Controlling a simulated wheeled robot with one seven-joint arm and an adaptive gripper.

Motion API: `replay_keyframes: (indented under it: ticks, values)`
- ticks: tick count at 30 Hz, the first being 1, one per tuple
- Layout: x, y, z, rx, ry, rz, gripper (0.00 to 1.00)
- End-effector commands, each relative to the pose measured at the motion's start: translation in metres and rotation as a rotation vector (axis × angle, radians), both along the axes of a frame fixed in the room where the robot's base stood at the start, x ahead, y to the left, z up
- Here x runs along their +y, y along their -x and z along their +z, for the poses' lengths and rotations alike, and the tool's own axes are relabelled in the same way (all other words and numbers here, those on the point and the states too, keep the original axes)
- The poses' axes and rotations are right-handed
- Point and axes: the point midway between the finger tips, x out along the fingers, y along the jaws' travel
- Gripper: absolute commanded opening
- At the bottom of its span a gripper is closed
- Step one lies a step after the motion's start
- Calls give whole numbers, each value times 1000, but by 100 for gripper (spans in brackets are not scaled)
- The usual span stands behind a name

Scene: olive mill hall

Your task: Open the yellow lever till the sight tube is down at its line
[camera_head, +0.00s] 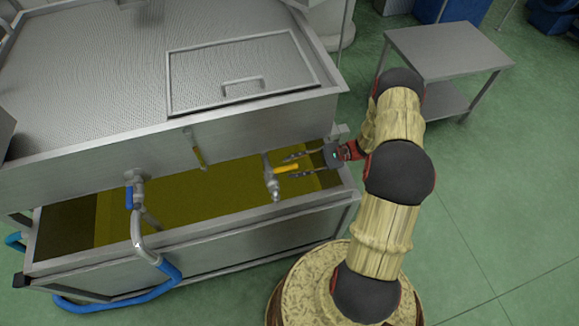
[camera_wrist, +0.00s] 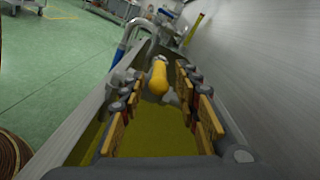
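The yellow lever (camera_head: 284,169) sticks out to the right from a metal valve (camera_head: 272,183) on the tank's front wall. In the wrist view the lever (camera_wrist: 158,78) points toward me, between the far ends of the fingers. My gripper (camera_head: 289,165) is open, one finger on each side of the lever; I cannot tell whether either touches it. The sight tube (camera_head: 198,153) is a thin upright tube on the tank front, left of the valve, with yellow liquid in it. It shows in the wrist view (camera_wrist: 193,29). Its line is too small to make out.
Below the valve is an open metal trough (camera_head: 190,234) holding yellow-green oil. Another valve with a blue lever (camera_head: 129,197) and a blue hose (camera_head: 120,303) are at the left. A steel table (camera_head: 450,52) stands behind my arm. Green floor is free at the right.

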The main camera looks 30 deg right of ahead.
Motion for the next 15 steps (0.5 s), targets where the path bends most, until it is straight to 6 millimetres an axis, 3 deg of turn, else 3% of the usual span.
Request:
replay_keyframes:
  ticks: [9, 15]
  values:
    - [-65, 11, -1, -2, 1, -5, 32]
    - [-92, 16, -1, -1, 0, -2, 32]
